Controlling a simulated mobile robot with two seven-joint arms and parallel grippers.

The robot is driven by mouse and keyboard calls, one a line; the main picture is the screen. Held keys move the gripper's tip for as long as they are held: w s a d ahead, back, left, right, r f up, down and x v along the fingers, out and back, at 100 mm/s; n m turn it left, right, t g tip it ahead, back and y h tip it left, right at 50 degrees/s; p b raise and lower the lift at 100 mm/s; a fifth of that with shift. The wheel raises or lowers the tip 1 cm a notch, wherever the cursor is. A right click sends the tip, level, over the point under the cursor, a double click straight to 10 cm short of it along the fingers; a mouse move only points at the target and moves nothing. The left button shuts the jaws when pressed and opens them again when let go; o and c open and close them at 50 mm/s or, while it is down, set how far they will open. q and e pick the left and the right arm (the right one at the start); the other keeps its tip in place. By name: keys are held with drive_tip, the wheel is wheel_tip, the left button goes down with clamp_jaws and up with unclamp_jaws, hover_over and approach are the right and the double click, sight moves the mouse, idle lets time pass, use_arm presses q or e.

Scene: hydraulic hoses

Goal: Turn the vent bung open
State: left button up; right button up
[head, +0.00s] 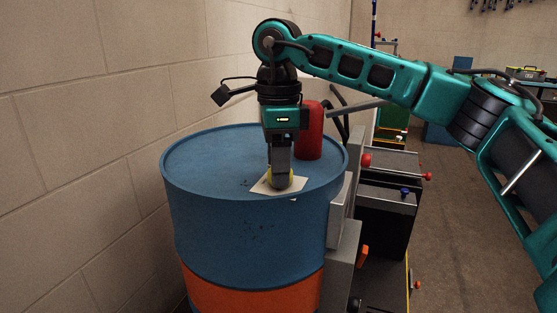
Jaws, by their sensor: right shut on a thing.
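A blue drum (200,165) with an orange lower band stands by the wall. My right gripper (280,183) points straight down onto the drum's lid near its front edge. It is shut on a small yellow part, which looks like the vent bung (291,182); the fingers hide most of it. A pale square label (265,187) lies on the lid around the bung. Whether the bung is turned open cannot be told. My left gripper is not in view.
A red cylinder (309,132) stands on the drum's lid just behind my right gripper. A grey bracket (341,210) and dark equipment with red and blue knobs (386,200) stand close on the drum's right. A block wall (80,130) is close on the left. Open floor (470,200) lies at right.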

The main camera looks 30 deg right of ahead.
drive_tip(key=m, duration=0.2)
drive_tip(key=shift+r+m+p, duration=0.1)
drive_tip(key=shift+m+p, duration=0.3)
drive_tip(key=m, duration=0.2)
drive_tip(key=shift+m+p, duration=0.3)
drive_tip(key=shift+p, duration=0.05)
drive_tip(key=m, duration=0.2)
drive_tip(key=shift+w+d+m+p, duration=0.1)
drive_tip(key=shift+m+p, duration=0.25)
drive_tip(key=shift+m, duration=0.05)
drive_tip(key=m+p, duration=0.1)
drive_tip(key=m, duration=0.3)
drive_tip(key=shift+d+m, duration=0.1)
drive_tip(key=shift+m, duration=1.1)
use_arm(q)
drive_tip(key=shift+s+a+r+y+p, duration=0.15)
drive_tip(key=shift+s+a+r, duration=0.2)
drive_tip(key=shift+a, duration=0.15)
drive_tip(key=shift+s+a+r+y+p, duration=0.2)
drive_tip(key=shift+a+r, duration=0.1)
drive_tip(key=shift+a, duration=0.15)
use_arm(e)
drive_tip(key=shift+m, duration=0.6)
drive_tip(key=o, duration=1.1)
drive_tip(key=shift+c, duration=0.2)
